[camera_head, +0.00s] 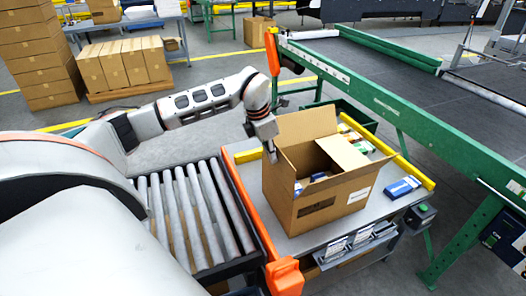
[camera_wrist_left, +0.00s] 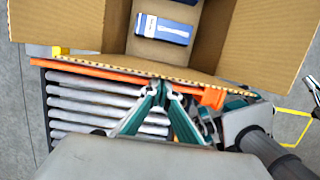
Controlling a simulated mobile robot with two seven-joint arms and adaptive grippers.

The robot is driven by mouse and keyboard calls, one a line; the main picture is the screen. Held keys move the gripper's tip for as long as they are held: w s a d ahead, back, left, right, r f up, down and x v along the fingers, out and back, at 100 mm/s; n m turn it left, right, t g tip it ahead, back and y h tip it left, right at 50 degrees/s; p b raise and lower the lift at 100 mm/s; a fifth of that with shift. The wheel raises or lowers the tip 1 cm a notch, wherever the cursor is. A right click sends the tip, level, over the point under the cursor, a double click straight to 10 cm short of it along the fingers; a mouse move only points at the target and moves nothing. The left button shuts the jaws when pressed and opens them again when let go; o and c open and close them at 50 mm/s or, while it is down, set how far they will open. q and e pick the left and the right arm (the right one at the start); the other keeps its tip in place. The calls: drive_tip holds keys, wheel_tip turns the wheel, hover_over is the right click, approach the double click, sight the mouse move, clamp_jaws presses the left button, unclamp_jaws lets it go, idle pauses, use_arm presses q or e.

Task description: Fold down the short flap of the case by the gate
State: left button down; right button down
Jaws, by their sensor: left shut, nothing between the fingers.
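The open brown cardboard case (camera_head: 335,213) stands on a grey packing table. Its tall back flap (camera_head: 306,124) stands up, and another flap (camera_head: 343,152) slants over the opening on the right. My left gripper (camera_head: 272,158) is at the case's left side, by the flap edge there. In the left wrist view its closed fingertips (camera_wrist_left: 160,86) are at the cardboard edge (camera_wrist_left: 130,70), empty; I cannot tell if they touch. A blue and white box (camera_wrist_left: 163,29) lies inside the case.
A roller conveyor (camera_head: 190,220) runs left of the table, with an orange bar and orange block (camera_head: 285,276) between. A yellow rail (camera_head: 400,160) edges the table's far right. A blue and white box (camera_head: 402,187) lies right of the case. A green-framed conveyor (camera_head: 420,140) stands beyond.

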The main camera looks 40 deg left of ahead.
use_arm(q)
drive_tip(key=shift+w+d, duration=0.25)
drive_tip(key=shift+w, duration=0.2)
drive_tip(key=shift+w+d+p, duration=0.3)
drive_tip(key=shift+w+p, duration=0.05)
drive_tip(key=shift+w, duration=0.25)
drive_tip(key=shift+w+d+p, duration=0.3)
drive_tip(key=shift+w, duration=0.25)
drive_tip(key=shift+w+d+f, duration=0.1)
drive_tip(key=shift+w, duration=0.15)
